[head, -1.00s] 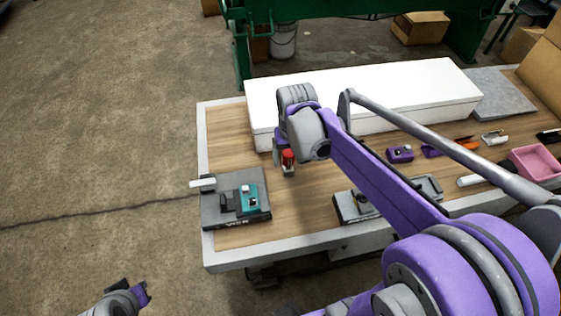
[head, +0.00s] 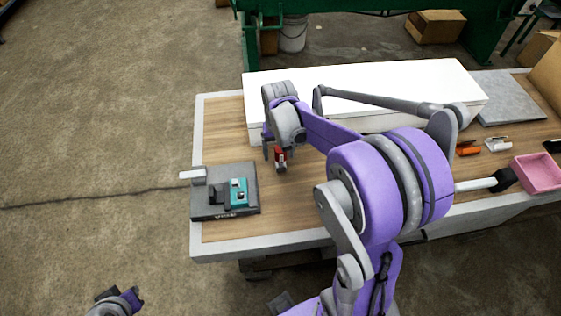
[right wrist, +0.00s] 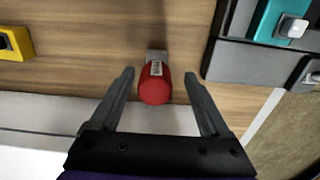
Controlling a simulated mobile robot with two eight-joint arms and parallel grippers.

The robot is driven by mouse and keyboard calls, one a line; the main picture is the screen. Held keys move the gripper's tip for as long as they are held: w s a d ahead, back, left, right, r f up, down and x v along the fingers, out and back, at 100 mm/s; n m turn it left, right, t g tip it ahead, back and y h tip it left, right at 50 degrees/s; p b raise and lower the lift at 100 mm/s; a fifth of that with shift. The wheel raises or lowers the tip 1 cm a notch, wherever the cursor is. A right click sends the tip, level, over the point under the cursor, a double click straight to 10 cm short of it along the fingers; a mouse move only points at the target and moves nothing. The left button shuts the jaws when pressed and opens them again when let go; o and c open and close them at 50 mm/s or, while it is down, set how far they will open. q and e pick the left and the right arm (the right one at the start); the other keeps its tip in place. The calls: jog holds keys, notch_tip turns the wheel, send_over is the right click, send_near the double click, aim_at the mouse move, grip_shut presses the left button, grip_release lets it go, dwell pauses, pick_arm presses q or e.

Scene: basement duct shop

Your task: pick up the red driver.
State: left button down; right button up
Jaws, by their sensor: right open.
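The red driver (head: 281,155) is at the left part of the wooden table, just below my right gripper (head: 274,151). In the right wrist view the red driver (right wrist: 155,88) shows its red body with a white label and a grey part beyond it. My right gripper (right wrist: 159,76) is open there, with one finger on each side of the driver and visible gaps between. My left gripper (head: 124,297) is at the bottom left, over the floor and away from the table. Its jaws are too small to read.
A dark grey tool block (head: 250,207) with a teal item (head: 238,192) sits left of the driver. A long white box (head: 380,90) stands behind. A yellow item (right wrist: 15,43) shows in the right wrist view. A pink bin (head: 538,173) is at the right.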

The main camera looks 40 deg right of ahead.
aim_at(281, 160)
jog(key=f, duration=0.4)
jog(key=shift+d+f, duration=0.25)
jog(key=shift+f, duration=0.15)
jog(key=shift+s, duration=0.1)
grip_shut()
